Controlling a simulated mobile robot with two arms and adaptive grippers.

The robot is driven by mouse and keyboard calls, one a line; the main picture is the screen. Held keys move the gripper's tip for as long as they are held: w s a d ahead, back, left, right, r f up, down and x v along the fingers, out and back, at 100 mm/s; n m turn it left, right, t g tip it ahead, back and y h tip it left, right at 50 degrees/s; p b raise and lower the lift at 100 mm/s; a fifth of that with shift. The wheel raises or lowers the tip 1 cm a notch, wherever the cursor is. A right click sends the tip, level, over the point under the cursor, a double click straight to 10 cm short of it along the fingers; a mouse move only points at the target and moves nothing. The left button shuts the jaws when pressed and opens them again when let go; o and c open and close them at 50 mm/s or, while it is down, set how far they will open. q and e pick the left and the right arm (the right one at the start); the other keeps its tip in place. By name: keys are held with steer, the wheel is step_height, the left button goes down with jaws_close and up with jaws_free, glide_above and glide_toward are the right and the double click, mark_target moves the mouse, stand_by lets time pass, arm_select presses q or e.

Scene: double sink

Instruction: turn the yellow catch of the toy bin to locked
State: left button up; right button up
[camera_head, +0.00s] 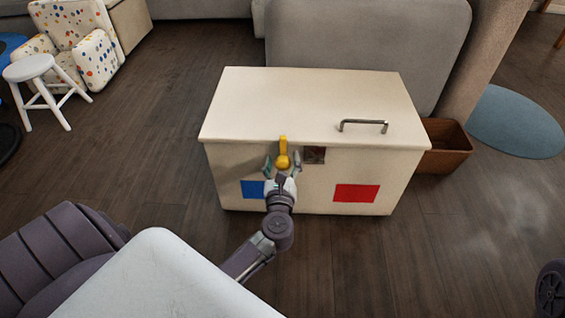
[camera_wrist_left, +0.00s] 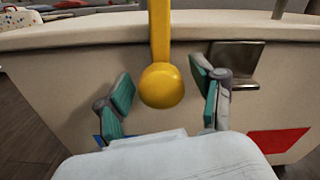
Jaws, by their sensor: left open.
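The toy bin (camera_head: 310,100) is a cream box with a shut lid and stands on the floor ahead. Its yellow catch (camera_head: 283,155) is on the upper front face, with the arm pointing straight up from a round knob. My left gripper (camera_head: 283,163) is at the catch with its fingers open, one on each side of the knob. In the left wrist view the catch (camera_wrist_left: 161,84) lies between the teal finger pads, with a gap visible on both sides. A metal plate (camera_wrist_left: 234,63) sits just right of the catch. My right gripper is not in view.
The lid has a grey bar handle (camera_head: 363,126). A blue square (camera_head: 252,189) and a red rectangle (camera_head: 356,193) mark the front. A brown open box (camera_head: 446,146) stands right of the bin, and a white stool (camera_head: 37,82) at far left. Floor in front is clear.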

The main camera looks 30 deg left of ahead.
arm_select(q)
jaws_close()
stand_by(0.3)
steer(key=shift+d, duration=0.1)
